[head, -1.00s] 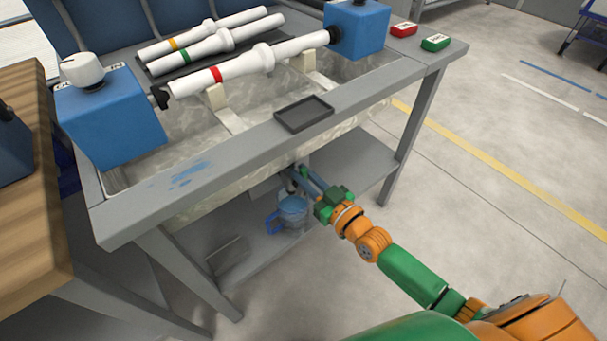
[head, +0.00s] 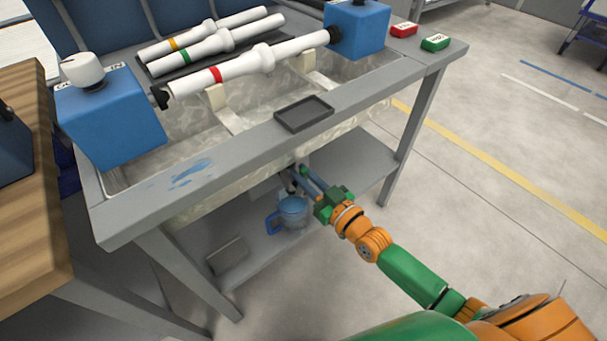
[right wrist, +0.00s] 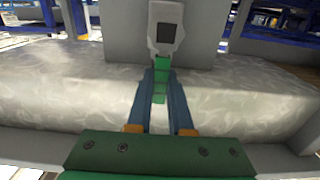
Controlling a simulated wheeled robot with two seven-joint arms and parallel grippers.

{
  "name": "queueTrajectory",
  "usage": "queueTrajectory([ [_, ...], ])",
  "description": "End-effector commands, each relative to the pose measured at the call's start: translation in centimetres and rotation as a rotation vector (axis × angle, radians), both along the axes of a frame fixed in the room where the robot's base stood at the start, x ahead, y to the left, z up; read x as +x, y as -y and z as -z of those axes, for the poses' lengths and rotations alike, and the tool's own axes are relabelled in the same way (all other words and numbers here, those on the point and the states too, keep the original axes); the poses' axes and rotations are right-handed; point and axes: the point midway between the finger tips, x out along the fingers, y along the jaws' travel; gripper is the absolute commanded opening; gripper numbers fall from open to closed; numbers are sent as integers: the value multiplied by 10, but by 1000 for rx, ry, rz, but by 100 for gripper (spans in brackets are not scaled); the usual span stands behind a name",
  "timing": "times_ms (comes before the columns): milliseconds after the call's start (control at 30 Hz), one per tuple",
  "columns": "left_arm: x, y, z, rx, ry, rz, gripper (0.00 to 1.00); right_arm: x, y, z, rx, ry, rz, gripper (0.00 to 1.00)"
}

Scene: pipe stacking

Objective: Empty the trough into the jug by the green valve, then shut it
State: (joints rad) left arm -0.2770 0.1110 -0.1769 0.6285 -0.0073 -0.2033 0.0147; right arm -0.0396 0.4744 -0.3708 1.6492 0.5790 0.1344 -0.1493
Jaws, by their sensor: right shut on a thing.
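The trough (head: 350,68) is a pale, marbled basin sunk in the grey bench. Its outer wall (right wrist: 70,95) fills the middle of the right wrist view. The green valve handle (right wrist: 161,82) hangs from a grey fitting (right wrist: 165,28) there. My right gripper (head: 302,176) reaches under the bench's front edge. In the right wrist view its two blue fingers (right wrist: 160,90) are shut on the handle, one on each side. The clear jug (head: 292,212) with a blue handle stands upright on the lower shelf, below the fitting. The water level is hard to tell. My left gripper is out of view.
A white pipe with a red band (head: 215,74) spans the trough between two blue boxes (head: 110,120). Two more pipes (head: 205,44) lie behind it. A small dark tray (head: 304,113) is on the front rim. A grey block (head: 228,255) lies on the shelf, left of the jug.

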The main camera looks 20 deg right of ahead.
Motion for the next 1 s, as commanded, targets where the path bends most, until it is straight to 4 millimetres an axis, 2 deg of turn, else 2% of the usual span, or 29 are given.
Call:
queueTrajectory([
  [533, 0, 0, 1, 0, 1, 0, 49, 1, 2, 1, 54, -22, 0, 0],
  [1000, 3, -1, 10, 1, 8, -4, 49, 7, 20, 9, 419, -155, 0, 0],
])
